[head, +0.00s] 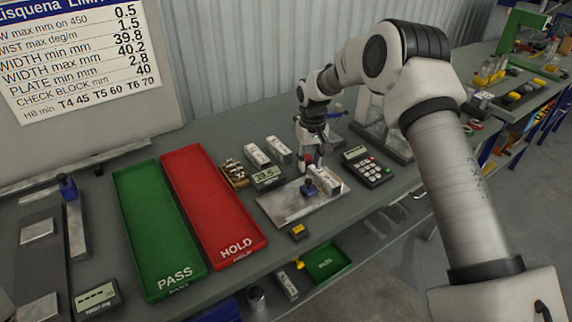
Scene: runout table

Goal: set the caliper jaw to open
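A grey metal plate fixture (283,208) lies on the bench right of the red tray. On it stand a small blue piece (310,187) and a pale block (327,178); these look like parts of the caliper, but I cannot tell the jaw's position. A small display reading about 39.5 (266,176) sits just behind and left of the plate. My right gripper (310,161) points down over the back of the plate, close to a small red part there. Its fingers are too small and dark to tell open from shut. My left gripper is out of view.
A green PASS tray (158,245) and a red HOLD tray (213,216) lie to the left. A keypad device (367,169) stands right of the plate. Pale labelled blocks (277,149) lie behind it. A yellow-black item (299,231) lies near the front edge.

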